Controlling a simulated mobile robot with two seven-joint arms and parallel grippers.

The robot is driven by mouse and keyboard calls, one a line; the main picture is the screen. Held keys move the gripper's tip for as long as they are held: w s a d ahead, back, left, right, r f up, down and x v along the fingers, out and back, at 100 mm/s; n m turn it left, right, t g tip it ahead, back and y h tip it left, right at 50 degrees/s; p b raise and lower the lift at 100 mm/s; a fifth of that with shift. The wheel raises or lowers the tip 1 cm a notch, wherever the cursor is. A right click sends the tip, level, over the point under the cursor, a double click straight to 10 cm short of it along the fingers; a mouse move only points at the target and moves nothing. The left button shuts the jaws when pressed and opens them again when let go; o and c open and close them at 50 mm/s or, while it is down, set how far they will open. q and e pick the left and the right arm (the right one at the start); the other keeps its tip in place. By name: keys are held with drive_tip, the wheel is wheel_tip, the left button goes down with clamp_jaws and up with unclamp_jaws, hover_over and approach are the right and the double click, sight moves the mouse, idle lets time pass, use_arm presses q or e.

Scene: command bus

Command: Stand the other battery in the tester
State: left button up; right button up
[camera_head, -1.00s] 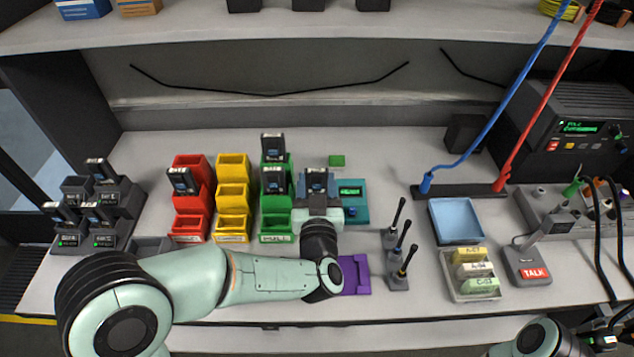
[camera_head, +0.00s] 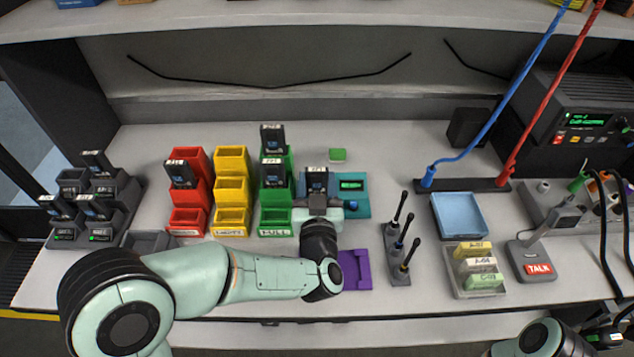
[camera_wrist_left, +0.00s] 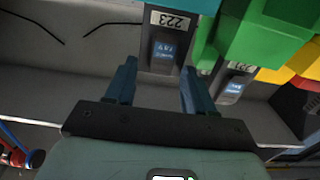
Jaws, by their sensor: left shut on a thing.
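The teal tester (camera_head: 356,208) with a lit green display stands right of the green bins. A dark battery (camera_head: 317,177) stands upright at the tester's left part. It also shows in the wrist view (camera_wrist_left: 165,48), with the label 223. Other batteries stand in the green bins (camera_head: 272,137) and a red bin (camera_head: 180,174).
A charger rack (camera_head: 122,190) with several batteries is at the left. Yellow bins (camera_head: 231,190) stand between the red and green ones. A purple holder (camera_head: 356,270) lies in front of the tester. Antennas (camera_head: 399,250) and a blue tray (camera_head: 463,216) are to the right.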

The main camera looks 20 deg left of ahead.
use_arm(q)
drive_tip(key=shift+f, duration=0.25)
idle(0.3)
drive_tip(key=o, duration=1.2)
drive_tip(key=v, duration=1.3)
drive_tip(key=shift+s, duration=0.2)
